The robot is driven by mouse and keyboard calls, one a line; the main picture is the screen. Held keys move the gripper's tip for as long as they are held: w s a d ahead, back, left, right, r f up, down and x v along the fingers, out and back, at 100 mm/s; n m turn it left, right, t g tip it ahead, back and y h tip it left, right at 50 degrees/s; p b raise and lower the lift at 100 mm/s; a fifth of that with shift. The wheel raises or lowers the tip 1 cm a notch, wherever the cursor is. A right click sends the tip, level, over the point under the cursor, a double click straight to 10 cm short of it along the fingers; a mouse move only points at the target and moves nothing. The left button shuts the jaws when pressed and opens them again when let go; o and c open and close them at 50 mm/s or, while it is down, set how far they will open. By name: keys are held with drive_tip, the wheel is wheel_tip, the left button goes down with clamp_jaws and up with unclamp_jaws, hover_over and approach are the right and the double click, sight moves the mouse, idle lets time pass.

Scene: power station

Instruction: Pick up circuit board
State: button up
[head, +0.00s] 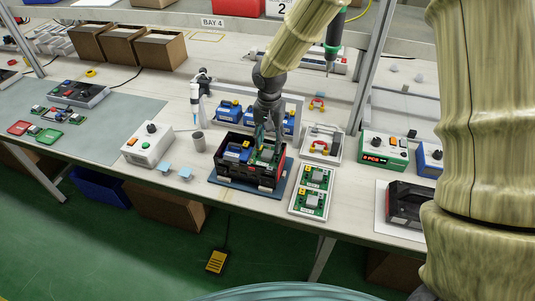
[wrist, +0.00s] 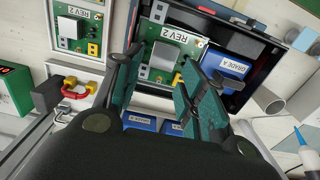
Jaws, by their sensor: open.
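A green circuit board marked REV 2 (wrist: 170,50) sits in the right part of the black case, and its top also shows in the head view (head: 266,158), partly hidden by my fingers. My gripper (head: 265,138) is above the case and points down. In the wrist view its two teal-padded fingers (wrist: 157,72) are open, one at each side of the board's near part. I cannot tell whether they touch it.
The black case (head: 250,183) also holds a blue module (head: 238,153) beside the board. A small tray with a red-handled part (head: 321,145) is close right.

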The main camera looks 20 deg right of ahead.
sight(268, 151)
drive_tip(key=shift+w+a+f+p, duration=0.1)
drive_tip(key=shift+f+p, duration=0.4)
drive_tip(key=shift+f, duration=1.6)
drive_tip(key=c, duration=0.9)
drive_tip(key=shift+r, duration=0.1)
